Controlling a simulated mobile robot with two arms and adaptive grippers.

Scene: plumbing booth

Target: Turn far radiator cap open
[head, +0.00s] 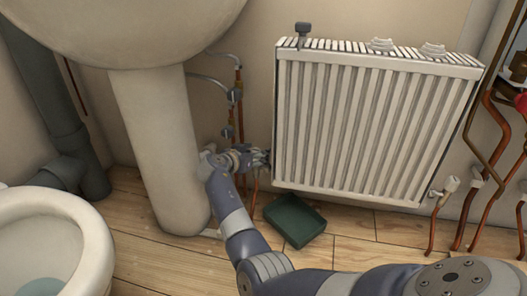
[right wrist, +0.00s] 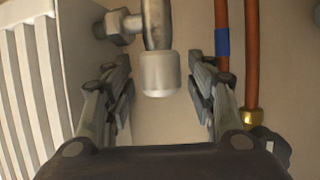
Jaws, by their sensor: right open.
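The white radiator (head: 370,125) hangs on the wall in the head view. In the right wrist view, a pale cylindrical cap (right wrist: 160,74) sits below a metal valve body (right wrist: 157,22) with a hex nut beside the radiator's edge. My right gripper (head: 262,157) is at the radiator's lower left corner and covers this valve in the head view. In the right wrist view its open fingers (right wrist: 160,92) stand on either side of the cap, with a gap on both sides. Another valve with a white cap (head: 451,184) is at the radiator's lower right corner. My left gripper is out of view.
A sink pedestal (head: 160,145) stands close left of my right gripper. Copper pipes (right wrist: 222,40) run just beside the right finger. A dark green tray (head: 294,221) lies on the floor below. A toilet (head: 55,235) is at the left.

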